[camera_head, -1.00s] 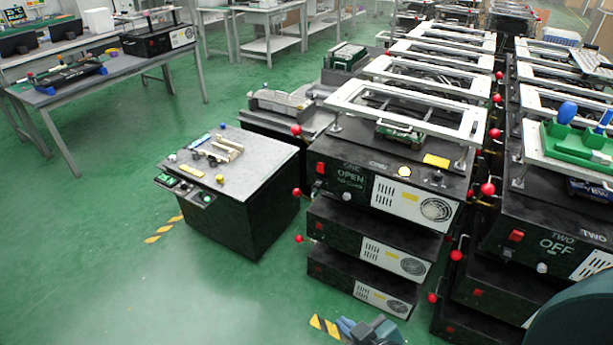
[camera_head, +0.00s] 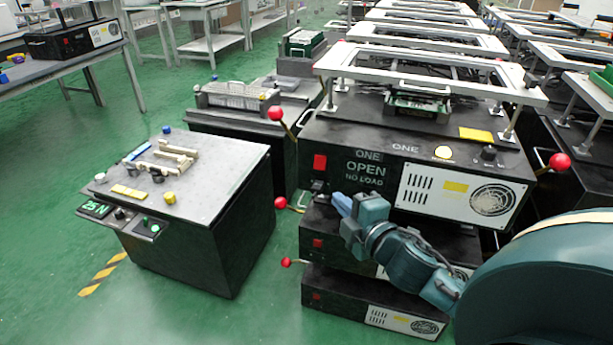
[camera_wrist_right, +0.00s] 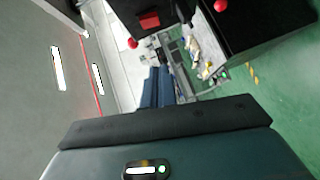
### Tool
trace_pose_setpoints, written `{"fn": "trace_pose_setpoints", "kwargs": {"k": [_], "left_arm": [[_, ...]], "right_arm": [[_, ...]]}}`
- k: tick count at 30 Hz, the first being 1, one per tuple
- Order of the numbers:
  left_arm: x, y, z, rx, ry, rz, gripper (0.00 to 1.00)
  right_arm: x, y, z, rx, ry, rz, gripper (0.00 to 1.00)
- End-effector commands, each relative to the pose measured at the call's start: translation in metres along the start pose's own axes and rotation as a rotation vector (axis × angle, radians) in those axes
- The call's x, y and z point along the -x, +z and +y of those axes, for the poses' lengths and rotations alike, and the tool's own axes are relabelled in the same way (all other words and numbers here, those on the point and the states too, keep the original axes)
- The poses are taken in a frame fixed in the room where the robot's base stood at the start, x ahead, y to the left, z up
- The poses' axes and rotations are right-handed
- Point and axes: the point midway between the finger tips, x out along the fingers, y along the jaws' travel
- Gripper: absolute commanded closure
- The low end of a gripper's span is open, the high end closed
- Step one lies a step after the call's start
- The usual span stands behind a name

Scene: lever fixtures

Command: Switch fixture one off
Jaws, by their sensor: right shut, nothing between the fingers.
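Fixture one (camera_head: 345,190) is a black box labelled "ONE", "OPEN" and "NO LOAD", with a raised white frame (camera_head: 420,70) on top. Its red rocker switch (camera_head: 319,162) is at the left of the front panel; whether it is pressed is too small to tell. Red-knobbed levers (camera_head: 275,113) stand out at its sides. My right gripper (camera_head: 342,204) is shut and empty, in front of the box's lower front, below and right of the switch. In the right wrist view, my blue fingers (camera_wrist_right: 158,76) point toward the red switch (camera_wrist_right: 149,20) and appear apart from it. My left gripper is not in view.
More black boxes (camera_head: 335,290) with red switches are stacked below fixture one. A low black bench unit (camera_head: 215,215) with a grey top stands to the left. More fixtures stand behind and to the right. Green floor (camera_head: 60,230) is clear at front left.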

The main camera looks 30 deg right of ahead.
Motion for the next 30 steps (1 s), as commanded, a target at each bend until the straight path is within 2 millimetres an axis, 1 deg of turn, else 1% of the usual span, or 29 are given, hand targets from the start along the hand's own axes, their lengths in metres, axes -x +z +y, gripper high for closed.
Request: {"fn": "trace_pose_setpoints", "kwargs": {"k": [1,12,17,20,26,30], "left_arm": [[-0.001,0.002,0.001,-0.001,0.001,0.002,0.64],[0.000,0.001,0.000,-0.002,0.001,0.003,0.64],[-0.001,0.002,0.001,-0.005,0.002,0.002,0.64],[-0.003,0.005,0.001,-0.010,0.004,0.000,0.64],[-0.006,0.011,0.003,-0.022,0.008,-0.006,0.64],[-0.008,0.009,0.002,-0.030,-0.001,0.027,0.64]], "right_arm": [[-0.001,0.001,-0.001,0.011,0.006,0.000,1.00],[-0.001,0.001,0.002,0.015,0.009,0.000,1.00],[-0.011,0.001,0.002,0.015,0.011,0.001,1.00],[-0.025,0.001,0.003,0.015,0.013,0.001,1.00],[-0.061,0.001,0.002,0.014,0.013,0.000,1.00],[-0.087,0.001,0.002,0.014,0.012,-0.001,1.00]]}}
